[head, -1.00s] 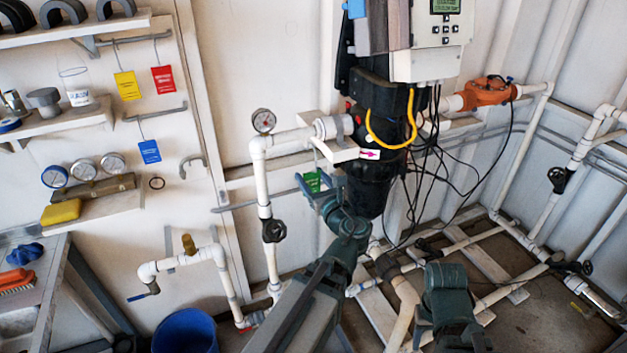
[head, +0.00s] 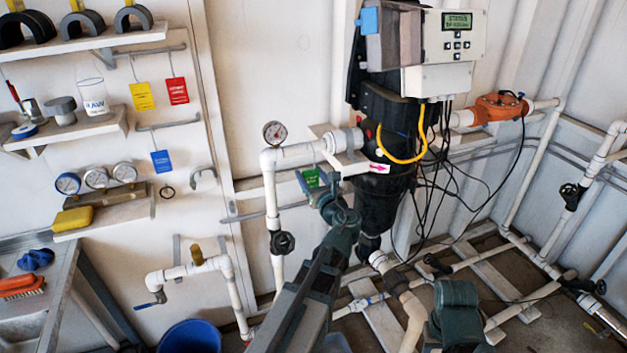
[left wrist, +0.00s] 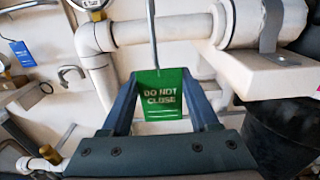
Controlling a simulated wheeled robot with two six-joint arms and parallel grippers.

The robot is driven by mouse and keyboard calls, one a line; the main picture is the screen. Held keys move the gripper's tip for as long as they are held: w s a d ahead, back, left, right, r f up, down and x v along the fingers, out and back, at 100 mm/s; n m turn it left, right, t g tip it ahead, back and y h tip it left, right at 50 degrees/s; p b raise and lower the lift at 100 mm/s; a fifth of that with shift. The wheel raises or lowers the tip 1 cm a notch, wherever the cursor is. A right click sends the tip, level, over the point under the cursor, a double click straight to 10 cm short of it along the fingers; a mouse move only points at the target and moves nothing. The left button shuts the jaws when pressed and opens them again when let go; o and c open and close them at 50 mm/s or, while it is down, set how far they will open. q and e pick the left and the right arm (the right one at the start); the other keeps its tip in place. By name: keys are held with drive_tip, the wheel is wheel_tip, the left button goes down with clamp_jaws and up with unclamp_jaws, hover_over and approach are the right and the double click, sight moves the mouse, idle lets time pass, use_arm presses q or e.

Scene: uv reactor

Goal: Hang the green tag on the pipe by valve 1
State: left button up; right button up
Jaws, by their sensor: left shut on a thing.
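The green tag (left wrist: 161,95) reads "DO NOT CLOSE" and hangs upright from a thin wire. My left gripper (left wrist: 163,84) is shut on it, one finger at each side. The tag also shows in the head view (head: 311,178), just below the horizontal white pipe (head: 296,155). In the left wrist view the wire rises in front of that pipe (left wrist: 178,28); its top is out of frame, so I cannot tell if it touches. A black handwheel valve (head: 282,243) is on the vertical pipe below left. No valve number is readable.
A gauge (head: 275,133) stands above the pipe elbow. The black reactor body (head: 385,205), a white bracket (head: 345,165) and loose cables are close right of my gripper. Yellow (head: 142,96), red (head: 177,91) and blue (head: 161,161) tags hang on wall rails at left.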

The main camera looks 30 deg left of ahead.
use_arm(q)
drive_tip(key=w+a+f+b, duration=0.2)
drive_tip(key=w+a, duration=0.2)
drive_tip(key=a, duration=0.1)
drive_tip(key=shift+w+a+f+b, duration=0.2)
drive_tip(key=shift+w+f+b, duration=0.05)
drive_tip(key=shift+f+b, duration=0.15)
idle(0.5)
idle(0.4)
drive_tip(key=o, duration=1.4)
drive_tip(key=v, duration=1.3)
drive_tip(key=shift+s+d, duration=0.25)
drive_tip(key=shift+s, duration=0.05)
